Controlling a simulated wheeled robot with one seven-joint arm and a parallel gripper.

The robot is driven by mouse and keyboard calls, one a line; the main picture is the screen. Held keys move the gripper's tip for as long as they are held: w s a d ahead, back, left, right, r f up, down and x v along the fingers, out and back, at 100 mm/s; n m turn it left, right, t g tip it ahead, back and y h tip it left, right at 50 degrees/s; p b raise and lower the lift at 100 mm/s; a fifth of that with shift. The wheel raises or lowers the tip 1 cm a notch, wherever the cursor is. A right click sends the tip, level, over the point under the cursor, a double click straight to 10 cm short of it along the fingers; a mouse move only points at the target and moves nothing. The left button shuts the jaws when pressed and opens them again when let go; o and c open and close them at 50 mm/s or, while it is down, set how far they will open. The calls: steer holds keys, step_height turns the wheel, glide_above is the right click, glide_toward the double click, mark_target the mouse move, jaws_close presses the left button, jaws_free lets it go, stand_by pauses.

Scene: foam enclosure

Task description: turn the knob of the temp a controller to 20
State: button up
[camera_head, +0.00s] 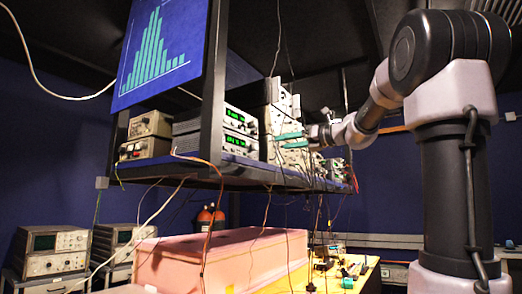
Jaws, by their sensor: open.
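Two stacked instruments with lit green displays stand on the blue raised shelf (250,168). The upper one (234,116) and the lower one (237,142) each have small knobs at the right of the display. I cannot read which is the temp a controller, and the digits and knob marks are too small to tell. My gripper (281,141) reaches in from the right, its teal fingers apart and pointing left. In the picture it lies just right of the displays, in front of a pale stack of instruments (282,108). I see no contact with a knob.
Beige instruments (146,136) stand at the shelf's left. A dark post (212,85) and a blue screen with a bar chart (157,48) are at the front. Cables hang around the shelf. A pink foam enclosure (220,260) sits on the yellow table (318,285) below.

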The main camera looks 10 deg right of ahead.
mark_target(257, 147)
steer(key=x, duration=1)
steer(key=shift+w+a, duration=0.1)
steer(key=shift+a, duration=0.15)
jaws_close()
